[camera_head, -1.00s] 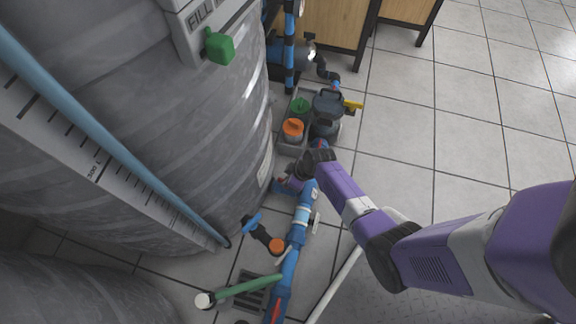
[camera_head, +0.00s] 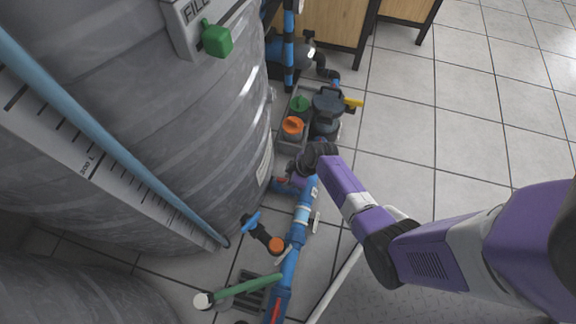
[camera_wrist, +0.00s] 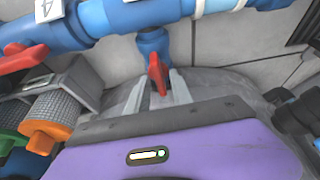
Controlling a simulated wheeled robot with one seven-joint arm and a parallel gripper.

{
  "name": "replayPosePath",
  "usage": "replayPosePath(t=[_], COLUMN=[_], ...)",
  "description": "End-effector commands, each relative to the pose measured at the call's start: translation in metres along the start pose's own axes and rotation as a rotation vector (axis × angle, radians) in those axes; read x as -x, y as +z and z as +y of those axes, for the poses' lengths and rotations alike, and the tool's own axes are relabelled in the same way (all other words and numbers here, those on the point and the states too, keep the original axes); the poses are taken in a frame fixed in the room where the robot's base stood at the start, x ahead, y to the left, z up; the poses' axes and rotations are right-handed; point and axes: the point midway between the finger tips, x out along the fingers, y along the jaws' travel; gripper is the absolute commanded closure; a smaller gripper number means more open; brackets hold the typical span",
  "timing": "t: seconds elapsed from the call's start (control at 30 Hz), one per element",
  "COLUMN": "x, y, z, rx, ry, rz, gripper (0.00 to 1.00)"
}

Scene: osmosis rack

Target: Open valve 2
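In the wrist view a red valve handle (camera_wrist: 157,75) sits on a short blue branch below a blue pipe (camera_wrist: 120,18). My gripper (camera_wrist: 157,88) is open, with one pale finger on each side of this handle. Gaps show between the fingers and the handle. A second red handle (camera_wrist: 22,60) is at the left, on a blue fitting. A white tag (camera_wrist: 45,8) is cut off by the top edge, and I cannot tell which valve is number 2. In the head view my wrist largely hides the gripper near the blue pipe (camera_head: 303,213).
A large grey tank (camera_head: 190,110) stands close on the left. Orange (camera_head: 292,126) and green (camera_head: 300,104) caps sit beyond my wrist. A red handle (camera_head: 276,312) and a green pipe (camera_head: 250,286) are low in the head view. Tiled floor (camera_head: 460,120) is free on the right.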

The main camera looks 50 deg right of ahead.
Motion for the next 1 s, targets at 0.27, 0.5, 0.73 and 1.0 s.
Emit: replayPosePath(t=[0.27, 0.5, 0.73, 1.0], x=[0.0, 0.021, 0.059, 0.079], y=[-0.002, -0.003, -0.003, -0.001], z=[0.001, 0.001, 0.001, 0.001], rx=[-0.001, -0.002, -0.002, -0.001], ry=[0.001, 0.003, 0.002, 0.001], rz=[0.003, 0.003, 0.003, 0.003], gripper=[0.66, 0.66, 0.66, 0.66])
